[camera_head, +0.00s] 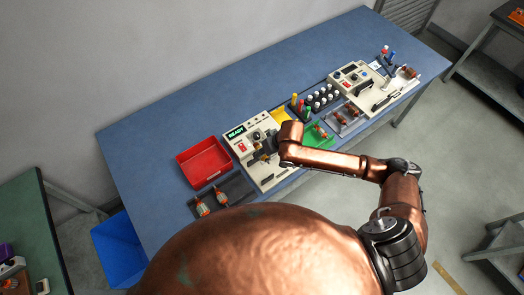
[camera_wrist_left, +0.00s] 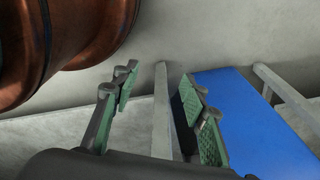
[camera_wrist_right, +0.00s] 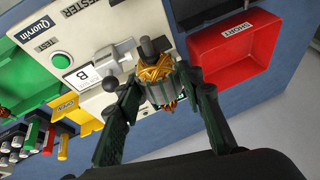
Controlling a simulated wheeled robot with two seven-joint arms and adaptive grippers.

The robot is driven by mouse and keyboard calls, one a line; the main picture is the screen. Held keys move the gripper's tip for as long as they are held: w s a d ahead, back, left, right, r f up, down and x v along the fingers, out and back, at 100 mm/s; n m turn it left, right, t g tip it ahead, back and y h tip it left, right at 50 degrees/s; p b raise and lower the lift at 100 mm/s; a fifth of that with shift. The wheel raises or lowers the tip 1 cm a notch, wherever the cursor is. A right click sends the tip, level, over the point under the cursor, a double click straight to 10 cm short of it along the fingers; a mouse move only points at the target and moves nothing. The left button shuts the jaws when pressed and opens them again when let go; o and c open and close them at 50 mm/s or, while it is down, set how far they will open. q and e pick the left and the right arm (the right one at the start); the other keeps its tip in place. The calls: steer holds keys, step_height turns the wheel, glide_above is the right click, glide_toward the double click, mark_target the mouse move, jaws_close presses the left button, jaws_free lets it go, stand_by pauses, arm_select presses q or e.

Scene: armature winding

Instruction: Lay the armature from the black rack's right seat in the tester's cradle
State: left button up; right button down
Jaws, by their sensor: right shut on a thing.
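My right gripper (camera_wrist_right: 160,108) is shut on an armature (camera_wrist_right: 154,72) with golden-yellow windings and a dark shaft end; it hangs over the tester's face. The beige tester (camera_head: 262,178) has a lit READY display, and its front shows in the right wrist view (camera_wrist_right: 88,22). Its cradle is hidden behind the gripper and armature, so I cannot tell whether they touch. The black rack (camera_head: 238,187) stands left of the tester, with two armatures (camera_head: 203,208) at its left and middle and bare room at its right. My left gripper (camera_wrist_left: 158,95) is open and empty, away from the bench.
A red SHORT bin (camera_wrist_right: 238,50) lies close beside the tester; a yellow OPEN bin (camera_wrist_right: 80,103) and green bin (camera_head: 318,140) are on its other side. The bench's left part is clear.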

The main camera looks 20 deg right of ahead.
steer(key=shift+s+a+f+y+p, duration=0.3)
steer(key=shift+s+f+p, duration=0.25)
steer(key=shift+p, duration=0.35)
steer(key=shift+s+f+n, duration=0.15)
steer(key=shift+f+n, duration=0.15)
steer(key=shift+f, duration=0.2)
step_height(320, 180, down, 6)
steer(key=b, duration=0.6)
steer(key=shift+r, duration=0.1)
steer(key=shift+f+g, duration=0.3)
steer(key=shift+f, duration=1.2)
arm_select(q)
steer(key=f, duration=0.1)
steer(key=s+f, duration=0.1)
steer(key=f, duration=0.1)
steer(key=shift+a+f, duration=0.1)
steer(key=shift+a, duration=0.05)
steer(key=shift+s+r+p, duration=0.1)
steer(key=shift+r+p, duration=0.35)
steer(key=shift+r, duration=0.1)
arm_select(e)
steer(key=shift+a, duration=0.1)
arm_select(q)
steer(key=shift+r, duration=0.1)
arm_select(e)
steer(key=shift+f, duration=0.5)
